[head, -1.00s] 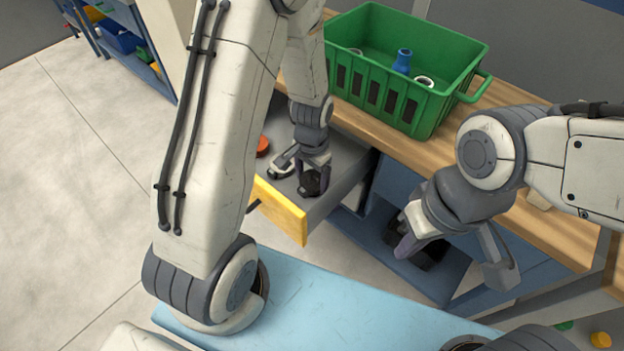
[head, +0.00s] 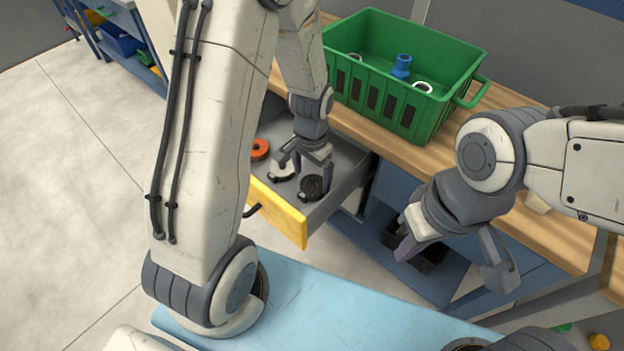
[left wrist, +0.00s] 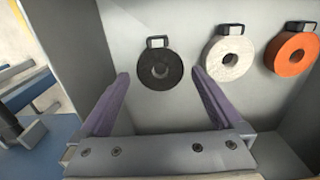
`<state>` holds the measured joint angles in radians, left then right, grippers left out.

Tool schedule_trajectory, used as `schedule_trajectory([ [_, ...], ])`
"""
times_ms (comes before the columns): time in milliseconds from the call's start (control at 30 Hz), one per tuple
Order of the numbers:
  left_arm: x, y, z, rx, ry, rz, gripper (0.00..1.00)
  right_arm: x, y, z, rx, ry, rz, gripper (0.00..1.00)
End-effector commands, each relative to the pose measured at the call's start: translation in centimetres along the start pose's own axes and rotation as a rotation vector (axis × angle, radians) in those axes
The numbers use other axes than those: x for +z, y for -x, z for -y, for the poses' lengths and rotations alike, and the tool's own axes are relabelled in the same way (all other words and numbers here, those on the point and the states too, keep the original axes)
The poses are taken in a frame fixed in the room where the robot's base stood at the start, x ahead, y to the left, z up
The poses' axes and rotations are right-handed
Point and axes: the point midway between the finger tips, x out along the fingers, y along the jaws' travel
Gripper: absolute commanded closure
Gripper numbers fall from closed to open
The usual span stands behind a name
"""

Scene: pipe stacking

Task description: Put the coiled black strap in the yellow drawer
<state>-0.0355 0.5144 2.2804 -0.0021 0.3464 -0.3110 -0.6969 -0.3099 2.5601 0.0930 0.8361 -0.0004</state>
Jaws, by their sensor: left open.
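The coiled black strap (head: 312,187) lies flat on the floor of the open yellow drawer (head: 279,213), near its right side. In the left wrist view the strap (left wrist: 160,69) is a round black coil with a buckle, just beyond my fingertips. My left gripper (head: 306,172) is open above the strap, its purple fingers (left wrist: 163,85) apart and touching nothing that I can see. My right gripper (head: 443,262) is to the right of the drawer, in front of the bench, with its fingers wide apart and empty.
A white coil (left wrist: 230,58) and an orange coil (left wrist: 291,54) lie in the same drawer. A green crate (head: 405,75) with a blue pipe piece stands on the wooden bench. A black bin (head: 430,257) is on the lower shelf.

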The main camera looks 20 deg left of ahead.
Motion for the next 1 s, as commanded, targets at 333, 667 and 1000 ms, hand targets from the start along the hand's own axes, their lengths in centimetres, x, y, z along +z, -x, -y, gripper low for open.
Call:
schedule_trajectory([
  [333,-0.1,7.2,0.0,-0.001,0.0,-0.004,0.0,-0.1,1.8,0.1,0.0,0.0,0.0,1.0],
  [667,1.2,12.1,-5.7,0.008,-0.076,-0.024,0.0,-0.1,2.0,0.1,0.0,0.0,0.0,1.0],
  [1000,11.4,17.9,-17.3,0.07,-0.267,-0.046,0.0,-0.1,2.0,0.1,0.0,0.0,0.0,1.0],
])
